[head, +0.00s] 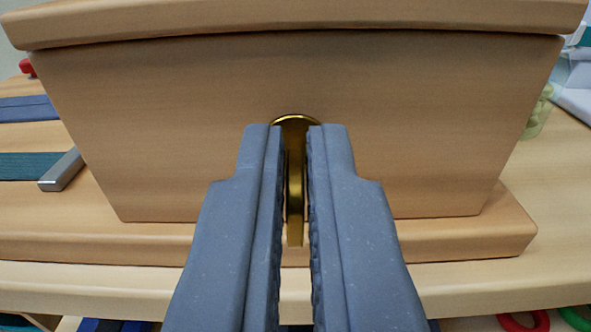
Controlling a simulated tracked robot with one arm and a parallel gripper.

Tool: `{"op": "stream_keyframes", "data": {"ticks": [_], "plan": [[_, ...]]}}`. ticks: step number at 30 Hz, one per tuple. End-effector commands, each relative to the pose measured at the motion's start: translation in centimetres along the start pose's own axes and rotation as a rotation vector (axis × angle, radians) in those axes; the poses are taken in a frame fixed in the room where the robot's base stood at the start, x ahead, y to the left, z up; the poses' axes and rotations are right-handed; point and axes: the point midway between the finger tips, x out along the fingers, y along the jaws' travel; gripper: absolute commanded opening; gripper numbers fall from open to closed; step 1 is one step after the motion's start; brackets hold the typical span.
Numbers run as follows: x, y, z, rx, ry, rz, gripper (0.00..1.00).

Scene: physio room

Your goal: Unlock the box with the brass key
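The box (180,125) is a light wooden box with sloping sides and an overhanging lid (300,15), which is down. A round brass lock plate (297,119) sits on its front face, partly hidden by my fingertips. The brass key (295,205) shows edge-on as a narrow upright strip in front of the plate. Its shaft is hidden, so I cannot see how far it sits in the lock. My gripper (295,145) has one finger on each side of the key. Narrow gaps show between the key and both fingers, so it appears open around it.
The box stands on a wooden base (480,235) on a pale wooden surface (100,280). Blue and green bands (28,166) with a metal end lie at left. A yellow-green object (540,112) stands at right. Red and green rings (525,321) lie below the front edge.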

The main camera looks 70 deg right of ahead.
Motion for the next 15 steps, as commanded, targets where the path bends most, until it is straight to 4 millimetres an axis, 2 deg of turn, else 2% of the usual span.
{"op": "stream_keyframes", "data": {"ticks": [15], "plan": [[0.0, 0.1, 0.08, 0.065, 0.0, 0.001, 0.0]]}}
